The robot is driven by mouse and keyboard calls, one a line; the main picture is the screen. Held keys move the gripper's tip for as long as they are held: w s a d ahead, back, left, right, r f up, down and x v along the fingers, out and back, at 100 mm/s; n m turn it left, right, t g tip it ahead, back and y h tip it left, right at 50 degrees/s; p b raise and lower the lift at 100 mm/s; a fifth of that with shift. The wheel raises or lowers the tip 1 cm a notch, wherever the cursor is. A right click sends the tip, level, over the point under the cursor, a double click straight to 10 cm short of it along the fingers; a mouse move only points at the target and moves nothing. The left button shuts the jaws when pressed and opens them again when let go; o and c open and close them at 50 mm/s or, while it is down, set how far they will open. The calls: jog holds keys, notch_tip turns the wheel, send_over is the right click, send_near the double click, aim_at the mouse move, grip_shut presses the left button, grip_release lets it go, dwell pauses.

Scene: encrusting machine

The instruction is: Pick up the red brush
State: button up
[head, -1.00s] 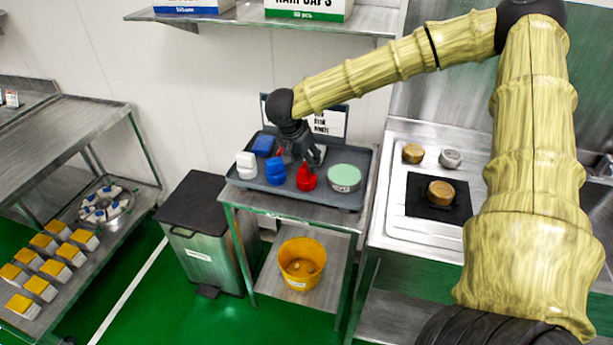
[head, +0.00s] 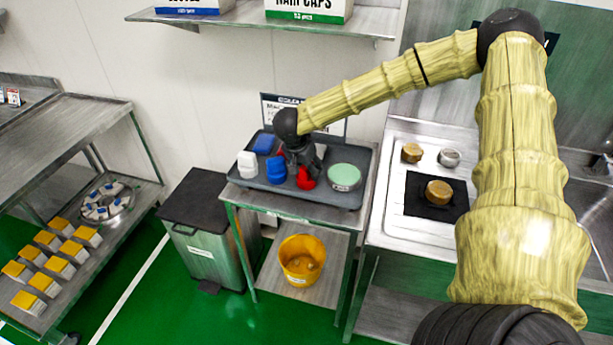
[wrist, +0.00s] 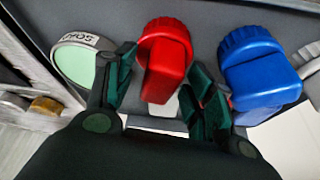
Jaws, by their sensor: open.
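The red brush (head: 306,181) stands on the grey tray (head: 332,197) on the small metal table. It also shows in the wrist view (wrist: 165,58), between my two open fingers. My gripper (wrist: 155,90) is open around the red brush, with one finger on each side; I cannot tell whether either finger touches it. In the head view my gripper (head: 304,172) points down over the brush and hides part of it. A blue brush (head: 276,170) stands to its left; in the wrist view the blue brush (wrist: 257,75) is close beside the right finger.
A round tub with a pale green top (head: 344,176) stands right of the brush. A white brush (head: 247,164) and a blue item (head: 265,143) share the tray. A yellow bucket (head: 301,260) sits on the lower shelf, and a bin (head: 209,245) stands left.

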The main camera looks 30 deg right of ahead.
grip_shut()
jog(key=shift+r, duration=0.15)
dwell(0.4)
jog(key=shift+r+b, duration=0.8)
jog(key=shift+r, duration=0.85)
jog(key=s+a+r+b, duration=0.1)
jog(key=s+a+b, duration=0.2)
jog(key=s+a, duration=0.6)
jog(key=s, duration=0.4)
jog(key=shift+r+b, duration=0.2)
jog(key=shift+b, duration=0.2)
jog(key=shift+s, duration=0.1)
